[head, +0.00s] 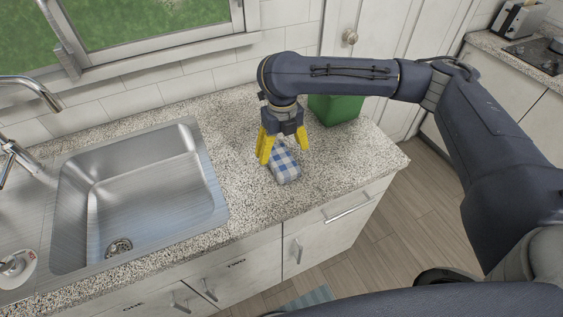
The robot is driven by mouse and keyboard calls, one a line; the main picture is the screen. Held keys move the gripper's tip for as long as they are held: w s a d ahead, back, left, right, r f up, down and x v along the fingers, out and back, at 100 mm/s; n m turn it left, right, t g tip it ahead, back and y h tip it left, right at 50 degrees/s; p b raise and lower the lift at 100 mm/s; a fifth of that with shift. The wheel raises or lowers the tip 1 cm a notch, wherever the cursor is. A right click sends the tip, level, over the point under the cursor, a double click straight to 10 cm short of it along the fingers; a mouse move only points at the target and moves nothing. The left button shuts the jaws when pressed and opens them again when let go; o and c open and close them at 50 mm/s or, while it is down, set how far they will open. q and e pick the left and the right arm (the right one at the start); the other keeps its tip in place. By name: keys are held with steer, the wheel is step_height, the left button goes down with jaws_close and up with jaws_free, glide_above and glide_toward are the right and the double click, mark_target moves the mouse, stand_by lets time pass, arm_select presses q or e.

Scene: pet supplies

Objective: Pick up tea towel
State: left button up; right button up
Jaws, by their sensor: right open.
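The tea towel (286,165) is a folded blue and white checked cloth on the speckled counter, right of the sink. My right gripper (283,153) has yellow fingers and points down over the towel. Its fingers are spread apart, one at the towel's left edge and one near its upper right. The gripper hides the towel's far end. I cannot tell whether the fingers touch the cloth. My left gripper is not in view.
A steel sink (212,205) with a tap (32,88) is on the left. A green container (335,110) stands behind the gripper, under my right arm. The counter (335,175) is clear right of the towel, up to its edge.

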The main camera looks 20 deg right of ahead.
mark_target(282, 159)
steer(key=shift+f, duration=2.4)
steer(key=shift+c, duration=0.5)
steer(key=c, duration=1.2)
steer(key=shift+o, duration=0.2)
steer(key=shift+r, duration=0.1)
step_height(282, 159, up, 20)
